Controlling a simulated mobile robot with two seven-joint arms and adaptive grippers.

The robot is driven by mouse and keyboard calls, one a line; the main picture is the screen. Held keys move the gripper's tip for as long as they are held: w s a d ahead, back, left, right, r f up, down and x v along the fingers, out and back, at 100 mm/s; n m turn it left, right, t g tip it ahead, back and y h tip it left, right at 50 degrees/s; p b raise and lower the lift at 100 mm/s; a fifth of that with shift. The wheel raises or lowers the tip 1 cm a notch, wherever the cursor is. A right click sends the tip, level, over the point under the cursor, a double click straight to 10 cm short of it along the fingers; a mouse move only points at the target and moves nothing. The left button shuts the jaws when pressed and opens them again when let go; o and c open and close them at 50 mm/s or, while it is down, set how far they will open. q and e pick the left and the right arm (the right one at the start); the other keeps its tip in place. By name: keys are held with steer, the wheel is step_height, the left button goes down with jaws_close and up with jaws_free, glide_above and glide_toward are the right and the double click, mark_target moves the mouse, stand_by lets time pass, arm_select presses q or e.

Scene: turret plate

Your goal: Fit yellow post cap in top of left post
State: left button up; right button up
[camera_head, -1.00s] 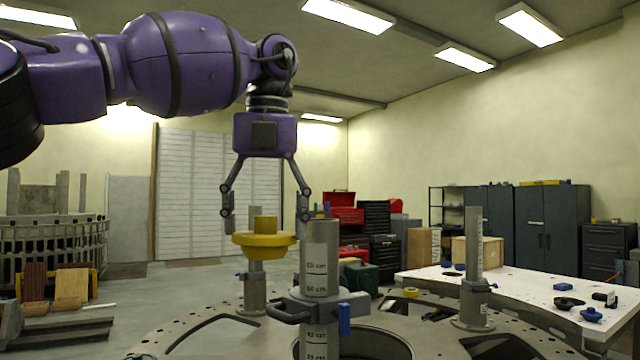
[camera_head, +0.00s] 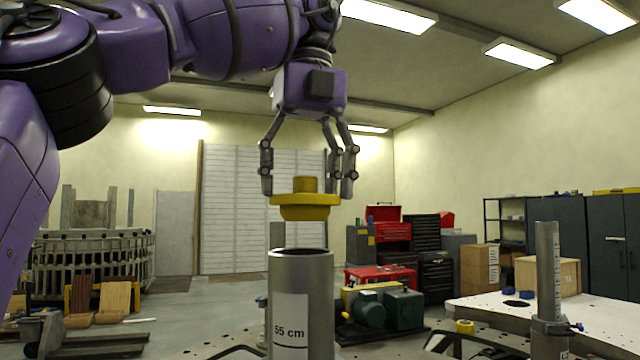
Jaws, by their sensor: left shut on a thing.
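The yellow post cap (camera_head: 306,212) has a short knob, a wide flange and a narrower lower part. My left gripper (camera_head: 306,190) points down and is shut on the cap's flange, with fingers on both sides. The cap appears above the open top of the near grey post (camera_head: 316,290), labelled 55 cm, with a gap between them. A second grey post (camera_head: 277,236) is mostly hidden behind the near one. A third post (camera_head: 548,280) stands upright at the right. My right gripper is out of view.
The turret plate shows only in parts along the bottom edge. Tool cabinets stand farther back.

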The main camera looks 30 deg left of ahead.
mark_target(300, 218)
arm_select(q)
steer(key=shift+s+f, duration=0.2)
steer(key=shift+s, duration=0.2)
steer(key=shift+s+f, duration=0.45)
steer(key=shift+f, duration=0.3)
steer(key=f, duration=0.2)
steer(key=shift+w+f, duration=0.35)
steer(key=shift+w, duration=0.05)
steer(key=shift+f, duration=0.2)
steer(key=shift+s+f, duration=0.15)
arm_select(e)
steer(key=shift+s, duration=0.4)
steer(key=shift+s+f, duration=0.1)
arm_select(q)
steer(key=shift+f, duration=0.5)
steer(key=o, duration=1)
